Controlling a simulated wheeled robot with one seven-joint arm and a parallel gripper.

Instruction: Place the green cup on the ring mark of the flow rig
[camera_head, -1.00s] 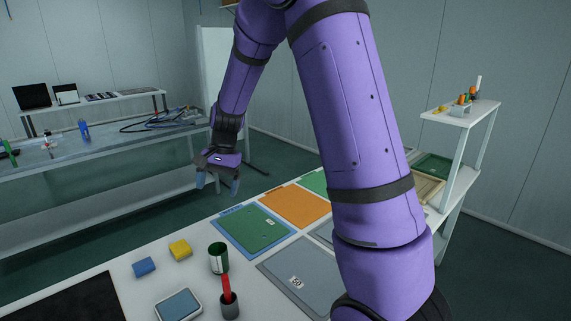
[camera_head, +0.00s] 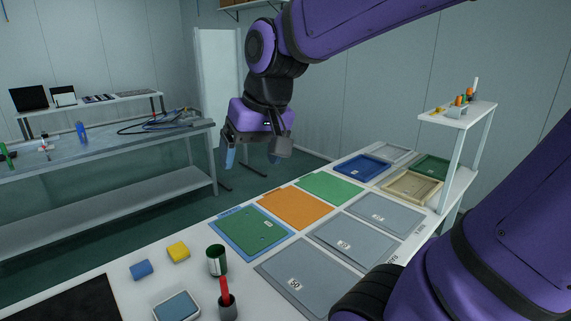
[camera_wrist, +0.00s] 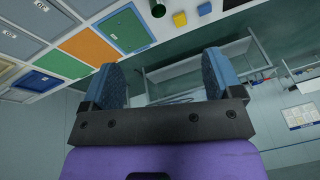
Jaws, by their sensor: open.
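The green cup (camera_head: 217,261) stands upright on the white table near its front, right of a yellow block. A dark round thing at the top edge of the wrist view (camera_wrist: 157,8) looks like the same cup, partly cut off. My gripper (camera_head: 252,158) hangs open and empty, well above and beyond the cup, over the table's far edge side. Its two blue fingers are wide apart in the wrist view (camera_wrist: 162,85), with nothing between them. I cannot make out a ring mark or tell which item is the flow rig.
Near the cup are a blue block (camera_head: 141,270), a yellow block (camera_head: 178,252), a dark pot with a red stick (camera_head: 227,307) and a blue-topped box (camera_head: 177,306). A green panel (camera_head: 248,231), an orange panel (camera_head: 294,207) and grey panels lie beyond. A shelf (camera_head: 457,112) stands right.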

